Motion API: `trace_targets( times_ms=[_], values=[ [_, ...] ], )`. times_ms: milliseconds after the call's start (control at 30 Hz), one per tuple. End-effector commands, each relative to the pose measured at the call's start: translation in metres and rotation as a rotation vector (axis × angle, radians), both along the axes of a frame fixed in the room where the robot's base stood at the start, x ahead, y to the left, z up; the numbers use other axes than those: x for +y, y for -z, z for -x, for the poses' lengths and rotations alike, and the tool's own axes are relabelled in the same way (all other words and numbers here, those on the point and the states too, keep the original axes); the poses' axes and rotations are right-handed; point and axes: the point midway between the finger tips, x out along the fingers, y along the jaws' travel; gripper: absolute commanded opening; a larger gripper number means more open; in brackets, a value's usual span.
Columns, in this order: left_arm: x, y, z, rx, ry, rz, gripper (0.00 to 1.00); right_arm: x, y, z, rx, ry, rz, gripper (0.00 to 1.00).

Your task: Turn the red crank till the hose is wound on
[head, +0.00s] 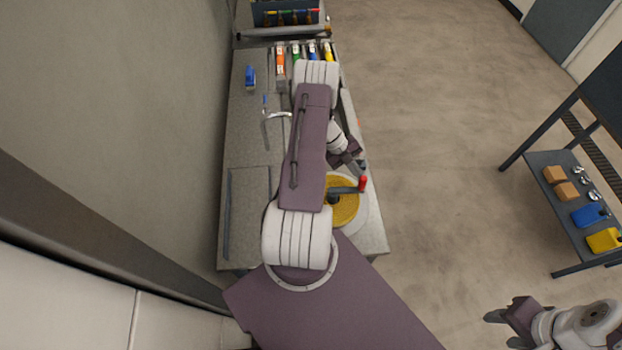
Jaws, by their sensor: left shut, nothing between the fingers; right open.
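The crank's red knob (363,184) stands at the outer end of a dark arm (347,190). That arm sits over a round yellow reel (346,211) on the near right corner of the grey bench. My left arm hides the reel's left part. I cannot tell a separate hose from the yellow reel. My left gripper (360,167) is shut and empty, just beyond the red knob and apart from it in the picture. My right gripper (494,318) is open and empty over the floor at the lower right, far from the crank.
The grey bench (240,150) runs along the left wall. A blue object (250,77), a faucet (275,115) and several coloured-handled items (281,55) are on it. The floor between is clear.

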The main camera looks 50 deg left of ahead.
Motion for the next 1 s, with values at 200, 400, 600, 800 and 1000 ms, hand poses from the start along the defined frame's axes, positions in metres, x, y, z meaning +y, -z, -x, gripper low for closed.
trace_targets(
  times_ms=[200,400,600,800,1000],
  values=[
    [0.000,0.000,0.000,0.000,0.000,0.001,0.00,0.000,0.000,0.000,0.000,0.000,0.000,0.46],
    [0.001,-0.001,0.000,-0.001,0.000,0.000,0.00,0.000,0.002,0.000,0.000,0.000,0.000,0.46],
    [0.024,-0.027,0.009,-0.006,-0.004,-0.005,0.00,0.000,0.022,0.000,0.000,0.000,0.000,0.46],
    [0.042,-0.073,0.022,0.002,0.000,0.002,0.00,0.000,-0.014,0.000,0.000,0.000,0.000,0.46],
    [0.048,-0.075,0.025,0.001,0.000,0.002,0.00,0.000,-0.029,0.000,0.000,0.000,0.000,0.46]
  ],
)
